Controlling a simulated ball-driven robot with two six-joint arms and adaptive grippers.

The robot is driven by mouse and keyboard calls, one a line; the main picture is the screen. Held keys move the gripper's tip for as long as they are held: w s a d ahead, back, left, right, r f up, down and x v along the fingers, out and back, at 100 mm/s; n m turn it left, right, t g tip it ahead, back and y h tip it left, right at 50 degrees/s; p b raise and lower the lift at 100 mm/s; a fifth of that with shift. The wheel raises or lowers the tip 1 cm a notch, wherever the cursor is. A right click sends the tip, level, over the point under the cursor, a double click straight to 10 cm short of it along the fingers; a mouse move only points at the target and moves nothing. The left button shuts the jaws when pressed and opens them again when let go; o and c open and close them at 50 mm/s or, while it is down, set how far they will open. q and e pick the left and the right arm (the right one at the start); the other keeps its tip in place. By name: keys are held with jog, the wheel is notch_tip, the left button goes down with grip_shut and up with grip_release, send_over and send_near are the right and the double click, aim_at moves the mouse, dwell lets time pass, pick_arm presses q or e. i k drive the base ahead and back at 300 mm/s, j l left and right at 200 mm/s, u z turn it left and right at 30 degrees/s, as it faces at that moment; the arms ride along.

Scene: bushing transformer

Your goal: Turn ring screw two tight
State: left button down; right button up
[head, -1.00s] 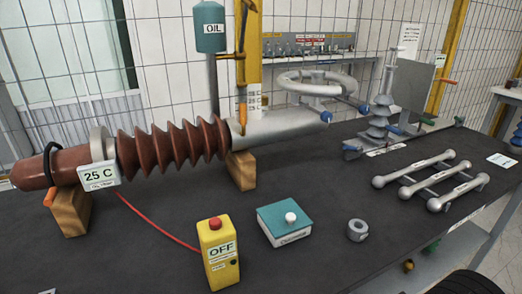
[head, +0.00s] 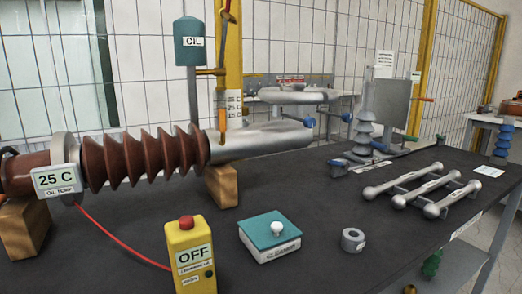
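A grey metal ring (head: 292,96) lies level at the back of the table, beyond the end of the silver tube (head: 262,140). Two blue knobs show near it, one at the tube's end (head: 309,122) and one to its right (head: 347,117). I cannot read any number on them, so I cannot tell which is ring screw two, or how tight either is. Neither of my grippers is in view.
The brown ribbed bushing (head: 145,160) rests on wooden blocks (head: 221,187). A yellow OFF box (head: 190,255), a teal-topped cleaner box (head: 270,232), a small grey collar (head: 353,240) and silver bars (head: 420,188) occupy the dark table. Its middle is largely clear.

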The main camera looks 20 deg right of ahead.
aim_at(347, 117)
jog(key=z, duration=1.25)
